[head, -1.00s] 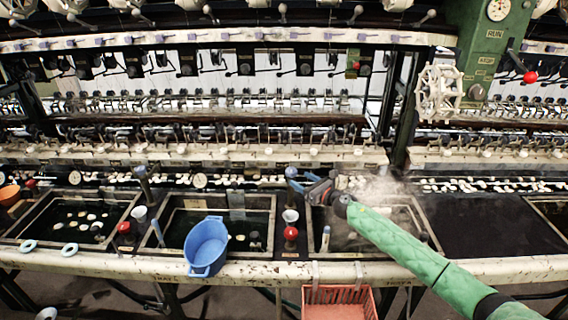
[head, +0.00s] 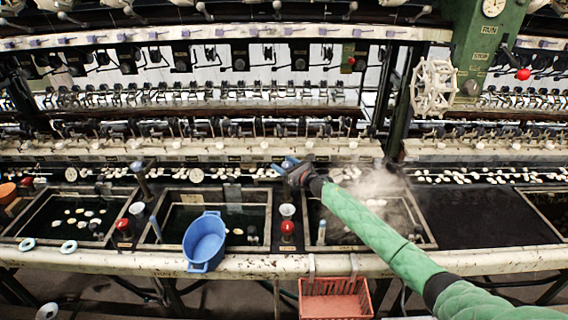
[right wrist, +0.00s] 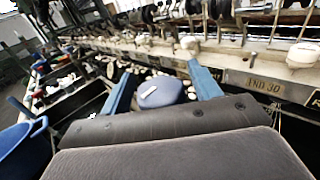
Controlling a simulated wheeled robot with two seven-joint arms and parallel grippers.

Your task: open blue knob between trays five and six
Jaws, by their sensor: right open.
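A blue knob (right wrist: 160,93) with a pale mark on its top shows in the right wrist view, between the two blue fingers of my right gripper (right wrist: 160,78). The fingers stand apart on either side of it, and I cannot tell whether they touch it. In the head view my right gripper (head: 284,163) is at the back of the strip between a dark water tray (head: 268,225) and the steaming tray (head: 425,235). It hides most of the knob there. My left gripper is not in view.
A red knob (head: 287,228) and a white cup (head: 287,210) stand in front of my gripper on the same strip. A blue bucket (head: 205,240) sits at the front edge to the left. Another blue-topped post (head: 137,167) stands farther left. A red basket (head: 335,300) hangs below the edge.

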